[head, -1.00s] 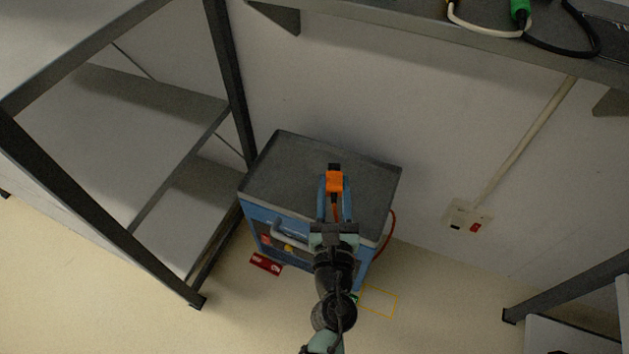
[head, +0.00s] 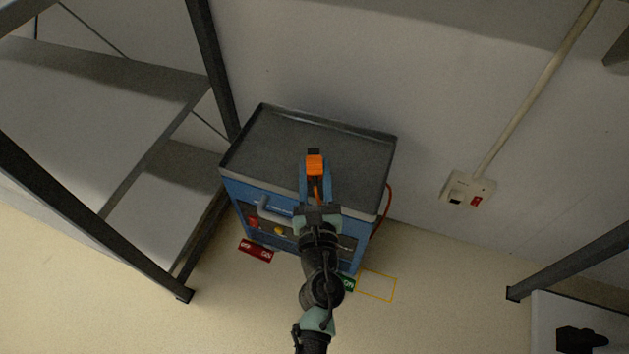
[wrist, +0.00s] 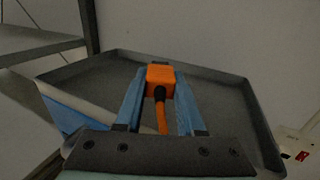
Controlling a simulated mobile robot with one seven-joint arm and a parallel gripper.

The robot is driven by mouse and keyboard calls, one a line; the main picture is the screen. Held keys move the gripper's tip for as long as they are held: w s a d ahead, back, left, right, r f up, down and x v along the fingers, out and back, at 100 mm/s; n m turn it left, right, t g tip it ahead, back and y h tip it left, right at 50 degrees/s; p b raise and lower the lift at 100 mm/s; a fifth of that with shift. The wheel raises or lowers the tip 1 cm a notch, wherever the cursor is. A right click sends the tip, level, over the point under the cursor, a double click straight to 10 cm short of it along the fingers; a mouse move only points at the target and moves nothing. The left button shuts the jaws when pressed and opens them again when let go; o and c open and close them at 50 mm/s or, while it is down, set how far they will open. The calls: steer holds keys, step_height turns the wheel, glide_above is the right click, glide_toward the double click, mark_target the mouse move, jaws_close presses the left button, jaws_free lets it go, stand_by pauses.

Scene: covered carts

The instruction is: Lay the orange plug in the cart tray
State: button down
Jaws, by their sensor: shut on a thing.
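The orange plug (head: 315,165) is held between the blue fingers of my gripper (head: 315,172), with its orange cable running back toward my wrist. In the wrist view the plug (wrist: 160,79) sits between the fingertips of my gripper (wrist: 160,88). The cart tray (head: 263,140) is the dark grey, rimmed top of the blue cart (head: 238,200). It shows in the wrist view (wrist: 100,80) behind and around the fingers. The plug appears over the tray; I cannot tell whether it touches the surface. The tray's visible surface is otherwise bare.
A metal shelf rack (head: 212,75) stands left of the cart. A wall socket with a red switch (head: 468,192) is to the right. A red tag (head: 256,250), a green tag (head: 348,283) and a yellow floor outline (head: 377,286) are by the cart's front. An orange cable (head: 384,215) hangs at its right side.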

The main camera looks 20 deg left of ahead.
mark_target(316, 183)
steer(key=shift+f, duration=0.75)
steer(key=shift+b, duration=0.3)
steer(key=shift+f+b, duration=0.6)
steer(key=shift+f, duration=0.1)
steer(key=c, duration=0.5)
jaws_free()
steer(key=shift+f, duration=0.15)
steer(key=shift+d, duration=0.1)
steer(key=shift+d+r+p, duration=0.15)
steer(key=shift+r+p, duration=0.4)
steer(key=shift+p, duration=0.15)
steer(key=v, duration=1.1)
steer(key=shift+s+r, duration=0.25)
steer(key=shift+s, duration=0.2)
